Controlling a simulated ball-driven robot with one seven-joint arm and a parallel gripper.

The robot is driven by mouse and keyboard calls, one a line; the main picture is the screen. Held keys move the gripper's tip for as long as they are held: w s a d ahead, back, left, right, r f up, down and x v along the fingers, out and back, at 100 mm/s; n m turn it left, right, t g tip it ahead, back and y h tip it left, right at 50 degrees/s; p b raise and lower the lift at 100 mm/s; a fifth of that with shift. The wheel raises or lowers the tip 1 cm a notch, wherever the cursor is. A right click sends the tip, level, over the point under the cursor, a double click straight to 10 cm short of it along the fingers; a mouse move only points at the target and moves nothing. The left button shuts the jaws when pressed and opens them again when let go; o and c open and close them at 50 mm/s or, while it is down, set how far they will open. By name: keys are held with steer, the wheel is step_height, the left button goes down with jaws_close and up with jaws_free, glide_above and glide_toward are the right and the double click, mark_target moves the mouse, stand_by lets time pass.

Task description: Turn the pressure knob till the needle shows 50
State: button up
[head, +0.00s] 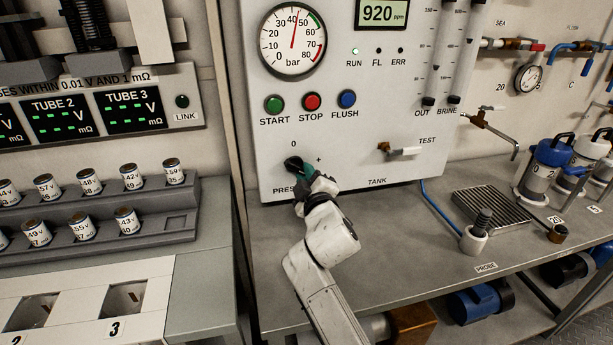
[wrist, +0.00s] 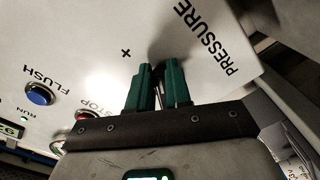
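The round pressure gauge (head: 292,42), marked in bar, is at the top left of the white panel. Its needle points up and slightly right, between 40 and 50. The black pressure knob (head: 292,163) sits low on the panel, between the 0 and + marks. My gripper (head: 301,174) reaches it from below right. In the wrist view, the green fingers of my gripper (wrist: 160,82) stand close on both sides of the dark knob (wrist: 166,52). They appear shut on it, though they hide most of it. The PRESSURE label is partly covered in the head view.
The green START (head: 274,103), red STOP (head: 312,101) and blue FLUSH (head: 347,99) buttons are above the knob. A TEST valve (head: 400,150) juts out to the right. A probe in a white holder (head: 474,238) and a grated tray (head: 491,213) stand on the bench. The bench beside my arm is clear.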

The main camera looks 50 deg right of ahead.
steer(key=o, duration=0.4)
steer(key=v, duration=1)
steer(key=shift+s+a+b, duration=0.25)
steer(key=shift+s+b, duration=0.1)
steer(key=shift+b, duration=0.05)
